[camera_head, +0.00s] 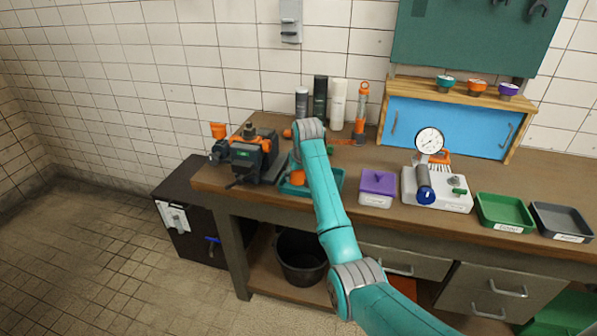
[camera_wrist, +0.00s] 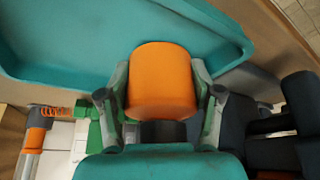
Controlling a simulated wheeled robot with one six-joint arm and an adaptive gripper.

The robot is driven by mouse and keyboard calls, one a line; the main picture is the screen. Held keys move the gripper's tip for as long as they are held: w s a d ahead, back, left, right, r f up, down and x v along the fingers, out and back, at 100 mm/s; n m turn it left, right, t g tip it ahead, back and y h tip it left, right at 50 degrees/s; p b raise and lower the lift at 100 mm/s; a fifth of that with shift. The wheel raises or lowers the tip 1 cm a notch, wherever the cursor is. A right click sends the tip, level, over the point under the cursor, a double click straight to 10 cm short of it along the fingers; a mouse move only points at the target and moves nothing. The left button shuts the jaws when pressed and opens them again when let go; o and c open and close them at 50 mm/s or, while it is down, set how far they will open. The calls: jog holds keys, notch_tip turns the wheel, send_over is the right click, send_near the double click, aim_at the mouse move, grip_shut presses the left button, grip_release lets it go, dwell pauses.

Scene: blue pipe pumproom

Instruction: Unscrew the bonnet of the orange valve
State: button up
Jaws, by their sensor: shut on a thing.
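My gripper (camera_wrist: 162,90) is shut on a rounded orange piece (camera_wrist: 162,75), with a finger on each side of it. I cannot tell whether this piece is the valve's bonnet. The teal tray (camera_wrist: 60,62) lies beyond it in the wrist view. In the head view my arm reaches over the teal tray (camera_head: 332,184) and hides most of the gripper. A dark vise (camera_head: 250,160) stands left of the tray, with orange parts and a brass-coloured top on it. An orange fitting (camera_head: 218,130) shows at its far left. The orange valve cannot be made out for certain.
Several bottles (camera_head: 320,98) and an orange upright tool (camera_head: 361,108) stand behind the arm. A purple box (camera_head: 378,188), a gauge stand (camera_head: 437,192), a green tray (camera_head: 504,211) and a grey tray (camera_head: 560,221) sit to the right. A black bucket (camera_head: 301,258) is below.

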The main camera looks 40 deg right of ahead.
jog(key=o, duration=1.2)
jog(key=shift+o, duration=0.2)
jog(key=shift+o, duration=0.6)
jog(key=shift+f, duration=0.1)
jog(key=shift+r, duration=4.55)
